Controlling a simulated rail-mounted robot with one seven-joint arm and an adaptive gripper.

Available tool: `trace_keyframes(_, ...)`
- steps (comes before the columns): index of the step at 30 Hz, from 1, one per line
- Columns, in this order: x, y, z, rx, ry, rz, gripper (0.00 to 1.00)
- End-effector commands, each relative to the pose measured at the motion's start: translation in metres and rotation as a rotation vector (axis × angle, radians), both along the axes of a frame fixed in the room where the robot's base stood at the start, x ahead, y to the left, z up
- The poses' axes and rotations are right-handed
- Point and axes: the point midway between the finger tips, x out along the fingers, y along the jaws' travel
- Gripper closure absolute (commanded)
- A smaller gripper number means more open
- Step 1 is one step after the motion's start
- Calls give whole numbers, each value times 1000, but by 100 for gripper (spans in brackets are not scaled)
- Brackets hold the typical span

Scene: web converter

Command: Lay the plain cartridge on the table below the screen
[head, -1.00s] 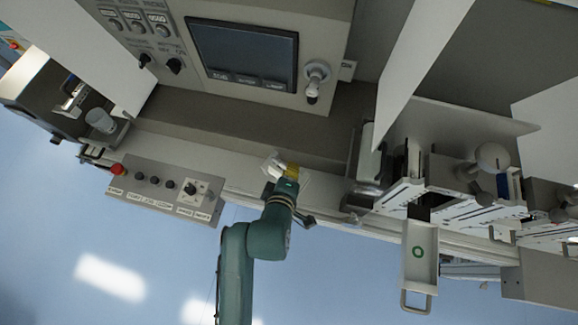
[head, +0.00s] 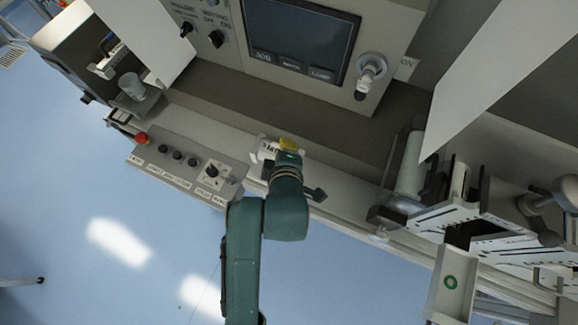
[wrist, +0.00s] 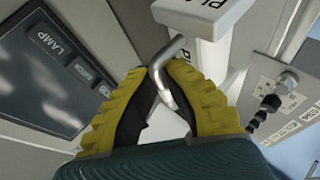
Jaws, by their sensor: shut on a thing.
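The plain cartridge is a white block with black lettering starting "PLA" in the wrist view (wrist: 198,14); in the head view it is a small white piece (head: 264,150). My gripper (head: 287,146) has yellow fingers, shut on the bent metal handle of the cartridge in the wrist view (wrist: 166,88). It holds the cartridge over or near the front edge of the table (head: 235,108), a grey-brown ledge below the dark screen (head: 300,36). I cannot tell whether the cartridge touches anything. Its lower part is partly hidden by the fingers.
A button box with a red stop button (head: 142,138) sits left of my gripper. The ledge below the screen looks clear.

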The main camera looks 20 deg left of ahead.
Motion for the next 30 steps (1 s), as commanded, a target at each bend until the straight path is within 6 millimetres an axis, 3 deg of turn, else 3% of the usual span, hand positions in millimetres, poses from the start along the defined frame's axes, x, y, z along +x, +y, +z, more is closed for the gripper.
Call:
trace_keyframes(1, -1, 0, -13, 0, 2, 1, 100)
trace_keyframes(13, 0, 1, -76, 1, -2, 2, 100)
trace_keyframes(26, 0, 1, -85, 2, -5, 2, 100)
trace_keyframes(27, -1, 1, -86, 0, 1, 2, 84)
trace_keyframes(30, -1, 1, -86, 0, 1, 2, 67)
